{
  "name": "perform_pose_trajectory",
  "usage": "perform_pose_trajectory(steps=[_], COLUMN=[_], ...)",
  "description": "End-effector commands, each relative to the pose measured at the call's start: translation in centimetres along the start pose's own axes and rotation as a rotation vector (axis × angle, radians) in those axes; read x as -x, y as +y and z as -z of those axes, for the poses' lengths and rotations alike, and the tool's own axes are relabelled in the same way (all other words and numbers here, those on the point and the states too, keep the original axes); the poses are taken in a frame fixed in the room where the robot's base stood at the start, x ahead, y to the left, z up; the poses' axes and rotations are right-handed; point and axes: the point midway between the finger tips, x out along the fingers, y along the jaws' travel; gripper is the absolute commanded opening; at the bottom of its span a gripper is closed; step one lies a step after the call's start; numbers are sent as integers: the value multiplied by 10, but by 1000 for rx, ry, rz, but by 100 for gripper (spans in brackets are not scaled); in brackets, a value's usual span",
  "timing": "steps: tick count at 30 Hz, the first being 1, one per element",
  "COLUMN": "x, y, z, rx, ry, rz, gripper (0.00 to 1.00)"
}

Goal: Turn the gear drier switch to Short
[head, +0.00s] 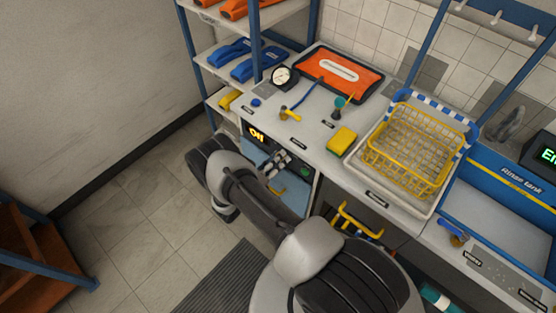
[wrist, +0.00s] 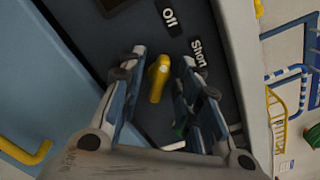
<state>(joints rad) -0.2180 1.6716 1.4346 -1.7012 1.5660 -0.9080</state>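The gear drier switch (wrist: 158,80) is a yellow lever on a dark panel in the wrist view. Its upper end points roughly toward the "Off" label (wrist: 169,17). The "Short" label (wrist: 198,53) is to the right of it. My gripper (wrist: 162,58) is open, with one finger on each side of the lever in the picture and visible gaps on both sides. Contact is not visible. In the head view my gripper (head: 276,163) is in front of the cabinet under the counter and hides the switch. An orange display (head: 257,134) there appears to read "Off".
A yellow handle (wrist: 28,155) is at lower left in the wrist view, on a blue surface. Above, the counter holds a yellow wire basket (head: 408,160), a sponge (head: 341,141) and an orange tray (head: 337,74).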

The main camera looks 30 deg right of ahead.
Motion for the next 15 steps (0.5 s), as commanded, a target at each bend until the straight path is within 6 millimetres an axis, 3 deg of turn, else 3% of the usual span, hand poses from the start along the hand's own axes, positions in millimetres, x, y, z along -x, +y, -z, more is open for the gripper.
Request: perform_pose_trajectory(steps=[6, 15], x=[0, 0], y=[0, 0], z=[0, 0], rx=[0, 0], ry=[0, 0], rz=[0, 0], gripper=[31, 11])
